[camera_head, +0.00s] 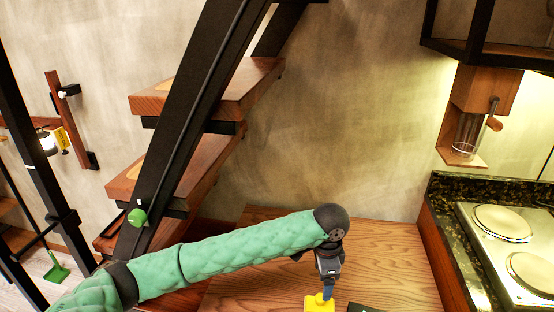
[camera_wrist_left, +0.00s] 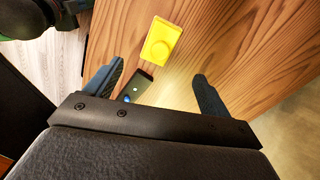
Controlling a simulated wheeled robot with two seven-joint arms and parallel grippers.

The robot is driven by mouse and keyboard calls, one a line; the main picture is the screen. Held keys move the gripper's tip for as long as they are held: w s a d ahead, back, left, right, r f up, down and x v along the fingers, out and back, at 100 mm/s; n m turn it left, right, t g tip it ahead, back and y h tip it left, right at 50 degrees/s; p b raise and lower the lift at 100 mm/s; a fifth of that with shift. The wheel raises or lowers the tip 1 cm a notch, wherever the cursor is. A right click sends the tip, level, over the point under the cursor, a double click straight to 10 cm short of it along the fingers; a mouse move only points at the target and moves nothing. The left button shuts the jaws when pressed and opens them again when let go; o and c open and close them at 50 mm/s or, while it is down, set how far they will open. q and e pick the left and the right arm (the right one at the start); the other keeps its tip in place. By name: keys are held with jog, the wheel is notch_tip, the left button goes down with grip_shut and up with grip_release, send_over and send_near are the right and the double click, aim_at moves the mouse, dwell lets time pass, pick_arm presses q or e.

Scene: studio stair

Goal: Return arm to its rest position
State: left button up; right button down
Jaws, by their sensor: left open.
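My left arm (camera_head: 230,254), in a green padded sleeve, comes in from the lower left and reaches over a wooden tabletop. My left gripper (camera_head: 326,290) points down at the table near the bottom edge of the head view. In the left wrist view the two dark fingers of the left gripper (camera_wrist_left: 158,90) stand wide apart with nothing between their tips. A yellow block-like object (camera_wrist_left: 161,41) with a round raised top lies on the table beyond the fingers. It also shows in the head view (camera_head: 319,303), just below the gripper. My right gripper is not in view.
The wooden tabletop (camera_head: 390,262) is mostly bare. A dark flat object (camera_wrist_left: 137,85) lies near the yellow one. A stair with a black stringer (camera_head: 190,130) stands behind the arm at left. A counter with a hob (camera_head: 503,222) borders the table at right.

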pick_arm(q)
jog(key=s+f+n+h, duration=0.2)
jog(key=s+h, duration=0.2)
jog(key=s, duration=0.2)
jog(key=s+a+f+n+t+y, duration=0.1)
jog(key=s+a+f+n, duration=0.4)
jog(key=a, duration=0.8)
jog(key=s+a+f+n+t+y, duration=0.15)
jog(key=s+a+f+n, duration=0.25)
jog(key=s+a, duration=0.65)
jog(key=s+a+f+n+t+y, duration=0.1)
jog(key=s+a+f+n, duration=0.35)
jog(key=a, duration=1.05)
jog(key=d+f+g, duration=0.1)
jog(key=d+f, duration=0.1)
jog(key=f, duration=0.7)
jog(key=d+f+g, duration=0.1)
jog(key=d+f, duration=0.2)
jog(key=f, duration=0.6)
jog(key=shift+s+d+f+n, duration=0.3)
jog(key=shift+s+n, duration=0.05)
jog(key=shift+s, duration=0.1)
jog(key=shift+h, duration=0.25)
